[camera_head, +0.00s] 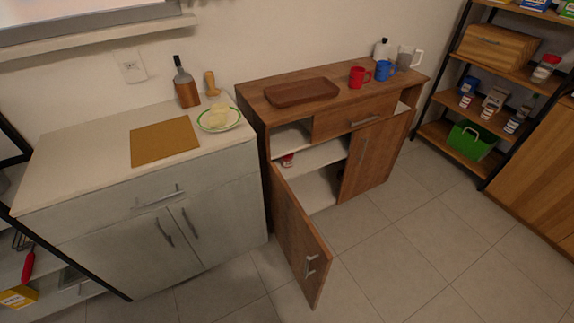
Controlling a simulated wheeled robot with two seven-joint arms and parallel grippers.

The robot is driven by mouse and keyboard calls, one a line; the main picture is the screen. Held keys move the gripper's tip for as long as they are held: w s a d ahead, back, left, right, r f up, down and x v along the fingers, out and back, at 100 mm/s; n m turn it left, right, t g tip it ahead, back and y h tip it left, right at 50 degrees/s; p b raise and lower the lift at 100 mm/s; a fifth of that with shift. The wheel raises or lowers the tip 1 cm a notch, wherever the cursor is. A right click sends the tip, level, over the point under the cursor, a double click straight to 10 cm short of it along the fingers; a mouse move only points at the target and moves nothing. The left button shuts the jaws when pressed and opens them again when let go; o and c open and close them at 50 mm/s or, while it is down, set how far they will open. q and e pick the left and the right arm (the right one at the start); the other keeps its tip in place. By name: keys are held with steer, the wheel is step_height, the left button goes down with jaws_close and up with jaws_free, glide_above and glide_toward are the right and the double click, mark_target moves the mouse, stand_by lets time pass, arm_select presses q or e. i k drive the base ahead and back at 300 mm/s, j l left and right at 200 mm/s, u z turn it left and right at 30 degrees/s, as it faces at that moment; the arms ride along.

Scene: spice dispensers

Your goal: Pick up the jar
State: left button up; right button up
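A small red and white jar-like item (288,160) sits inside the open brown cabinet, at the left of its upper shelf. It is too small and shaded to tell its details. A larger clear jar with a red lid (545,68) stands on the rack at the far right. I cannot tell which of these is the task's jar. Neither of my grippers is in view.
The brown cabinet's left door (300,240) stands open over the floor. Its top holds a wooden tray (301,91), red mug (359,77) and blue mug (385,70). A white counter (80,165) stands at left. The tiled floor (400,255) is clear.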

mark_target(286, 163)
steer(key=i+l+u, duration=0.1)
steer(key=l+u, duration=0.2)
steer(key=u, duration=0.15)
steer(key=i+l+u, duration=0.1)
steer(key=l+u, duration=0.6)
steer(key=l, duration=0.3)
steer(key=l+u, duration=0.25)
steer(key=l, duration=0.3)
steer(key=k+l+u, duration=0.1)
steer(key=l+u, duration=0.15)
steer(key=l, duration=0.25)
steer(key=l+u, duration=0.9)
steer(key=l+z, duration=0.15)
steer(key=z, duration=0.25)
steer(key=l+z, duration=0.1)
steer(key=z, duration=0.35)
steer(key=i, duration=0.05)
